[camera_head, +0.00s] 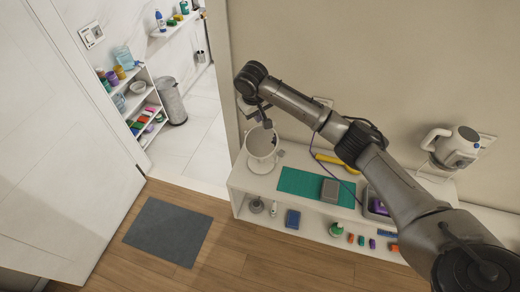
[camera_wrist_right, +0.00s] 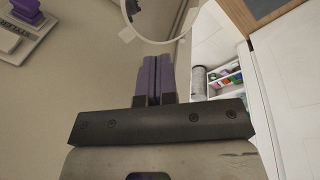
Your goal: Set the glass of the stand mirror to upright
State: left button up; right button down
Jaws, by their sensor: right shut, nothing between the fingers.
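The stand mirror (camera_head: 261,163) is at the left end of the white shelf unit, with a round white frame. Its glass looks tilted, but the exact angle is hard to tell. In the right wrist view, part of the round white rim (camera_wrist_right: 144,38) shows at the top edge, just beyond my fingertips. My right gripper (camera_head: 266,123) is at the upper edge of the mirror. Its purple fingers (camera_wrist_right: 153,60) are shut together with nothing between them. I cannot tell whether they touch the rim. My left gripper is out of both views.
A green mat (camera_head: 293,182) with a grey box (camera_head: 330,190) lies right of the mirror. A yellow tool (camera_head: 337,162) and a tray with a purple item (camera_head: 378,207) are further right. A white device (camera_head: 455,147) hangs on the wall. Open floor lies in front.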

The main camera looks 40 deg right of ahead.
jog(key=a+n+y, duration=0.1)
jog(key=a+n, duration=0.1)
jog(key=n, duration=0.4)
jog(key=n+y+p, duration=0.2)
jog(key=n, duration=1.4)
send_over(255, 156)
jog(key=shift+g, duration=0.4)
jog(key=f, duration=1.2)
jog(key=shift+s+a+f, duration=0.1)
jog(key=shift+a+f, duration=0.2)
jog(key=shift+f, duration=0.1)
jog(key=shift+d+f, duration=0.35)
jog(key=shift+f, duration=0.35)
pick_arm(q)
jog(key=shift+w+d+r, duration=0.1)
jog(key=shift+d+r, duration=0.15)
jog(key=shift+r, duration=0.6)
pick_arm(e)
jog(key=shift+f, duration=0.1)
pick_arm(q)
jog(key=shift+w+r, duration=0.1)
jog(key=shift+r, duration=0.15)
pick_arm(e)
jog(key=shift+f+h, duration=0.2)
jog(key=shift+h, duration=0.4)
